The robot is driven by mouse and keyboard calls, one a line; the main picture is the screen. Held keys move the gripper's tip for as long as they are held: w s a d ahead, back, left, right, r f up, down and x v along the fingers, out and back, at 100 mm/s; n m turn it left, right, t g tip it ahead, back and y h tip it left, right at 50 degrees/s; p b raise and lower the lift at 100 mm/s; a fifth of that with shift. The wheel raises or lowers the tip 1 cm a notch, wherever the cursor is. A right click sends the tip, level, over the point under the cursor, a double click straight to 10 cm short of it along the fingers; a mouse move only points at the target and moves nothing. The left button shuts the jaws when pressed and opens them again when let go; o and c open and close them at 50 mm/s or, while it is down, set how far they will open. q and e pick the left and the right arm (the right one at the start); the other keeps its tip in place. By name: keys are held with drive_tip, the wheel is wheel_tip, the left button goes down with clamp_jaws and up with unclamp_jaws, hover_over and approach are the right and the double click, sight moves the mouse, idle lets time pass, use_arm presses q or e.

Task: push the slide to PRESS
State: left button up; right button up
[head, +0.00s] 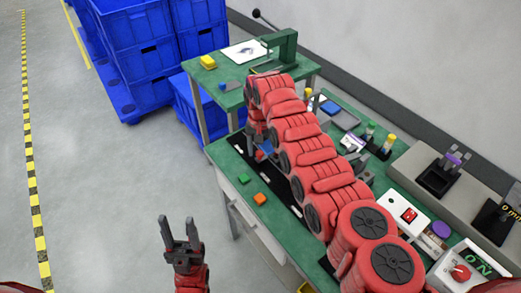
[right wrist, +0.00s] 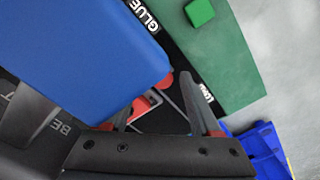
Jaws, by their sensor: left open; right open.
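A black track (head: 282,190) with white station labels runs along the green bench. A blue block (head: 265,150), seemingly the slide, is partly hidden by my right arm. In the right wrist view a blue block (right wrist: 80,50) fills the upper left, very close, over the black track (right wrist: 165,50). A label there reads GLUE; I cannot read PRESS anywhere. My right gripper (right wrist: 160,88) is open beside the block's lower edge, with a red part (right wrist: 138,106) showing between its fingers; contact cannot be told. My left gripper (head: 180,230) is open and empty, away from the bench.
A green block (head: 244,178) and an orange block (head: 260,198) lie beside the track. A green press-like stand (head: 282,48) is on the raised green table at the back. Blue crates (head: 140,50) stand at the far left. Grey devices (head: 440,175) line the right. The left floor is clear.

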drive_tip(key=shift+r, duration=0.1)
wheel_tip(320, 180, up, 17)
drive_tip(key=p, duration=0.2)
drive_tip(key=shift+r, duration=0.15)
